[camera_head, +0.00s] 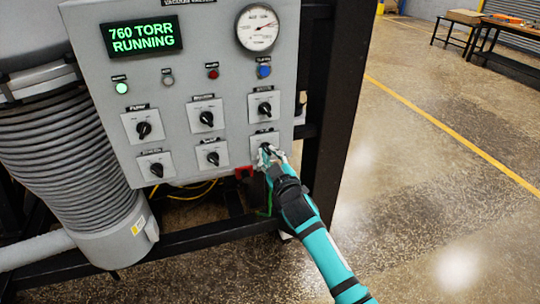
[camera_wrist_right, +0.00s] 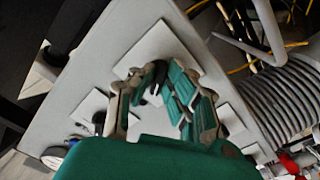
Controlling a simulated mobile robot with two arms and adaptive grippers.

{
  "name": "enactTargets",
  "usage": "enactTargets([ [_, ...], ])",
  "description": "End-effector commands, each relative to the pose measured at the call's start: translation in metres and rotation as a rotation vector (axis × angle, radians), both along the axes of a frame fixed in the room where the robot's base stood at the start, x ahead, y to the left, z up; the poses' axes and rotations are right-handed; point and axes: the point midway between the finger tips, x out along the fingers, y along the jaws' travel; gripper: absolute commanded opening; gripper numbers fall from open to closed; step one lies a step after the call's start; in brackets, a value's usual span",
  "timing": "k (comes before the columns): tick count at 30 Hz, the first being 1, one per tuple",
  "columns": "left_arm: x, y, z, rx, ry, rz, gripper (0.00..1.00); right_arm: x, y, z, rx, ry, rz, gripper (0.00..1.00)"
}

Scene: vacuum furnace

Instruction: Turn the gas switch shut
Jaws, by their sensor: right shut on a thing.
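The grey control panel (camera_head: 185,75) carries two rows of black rotary switches on pale square plates. My right gripper (camera_head: 267,152) is at the lower right switch, with its fingers closed around the knob. The fingers hide most of that switch in the head view; its plate (camera_head: 260,138) shows just above them. In the right wrist view the black knob (camera_wrist_right: 152,76) sits between the two fingers of my right gripper (camera_wrist_right: 155,85), on a white plate (camera_wrist_right: 158,45). The switch labels are too small to read. My left gripper is not in view.
A display (camera_head: 142,38) reads 760 TORR RUNNING, beside a round gauge (camera_head: 257,28). Other switches (camera_head: 213,157) stand close by. A black frame post (camera_head: 335,90) is right of the panel, a ribbed hose (camera_head: 60,140) left. Floor at right is open.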

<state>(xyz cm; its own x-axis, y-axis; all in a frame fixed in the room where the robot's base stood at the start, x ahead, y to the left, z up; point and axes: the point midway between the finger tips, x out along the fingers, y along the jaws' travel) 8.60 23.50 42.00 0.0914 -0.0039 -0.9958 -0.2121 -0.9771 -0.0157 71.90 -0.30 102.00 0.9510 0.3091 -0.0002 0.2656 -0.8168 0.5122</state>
Motion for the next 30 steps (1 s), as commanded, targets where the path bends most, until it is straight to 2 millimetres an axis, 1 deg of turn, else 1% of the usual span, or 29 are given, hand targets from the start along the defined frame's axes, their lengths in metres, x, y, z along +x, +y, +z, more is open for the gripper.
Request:
enactTargets([
  [5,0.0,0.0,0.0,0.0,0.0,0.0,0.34,0.0,0.0,0.0,-0.004,-0.001,0.0,0.0],
  [6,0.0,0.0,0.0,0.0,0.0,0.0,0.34,0.0,0.0,0.0,-0.004,-0.001,0.0,0.13],
  [11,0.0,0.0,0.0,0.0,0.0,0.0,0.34,0.0,0.0,0.0,-0.003,-0.001,0.0,0.34],
  [19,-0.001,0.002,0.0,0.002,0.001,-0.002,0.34,-0.001,0.0,0.0,-0.001,0.0,0.0,0.34],
  [22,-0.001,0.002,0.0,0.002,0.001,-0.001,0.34,-0.006,-0.003,-0.001,-0.001,0.0,0.0,0.34],
  [26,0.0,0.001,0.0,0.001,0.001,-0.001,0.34,-0.023,-0.008,-0.001,-0.002,-0.001,0.0,0.34],
  [30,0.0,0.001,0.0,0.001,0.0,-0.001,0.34,-0.052,-0.017,-0.002,-0.002,0.0,0.001,0.34],
])
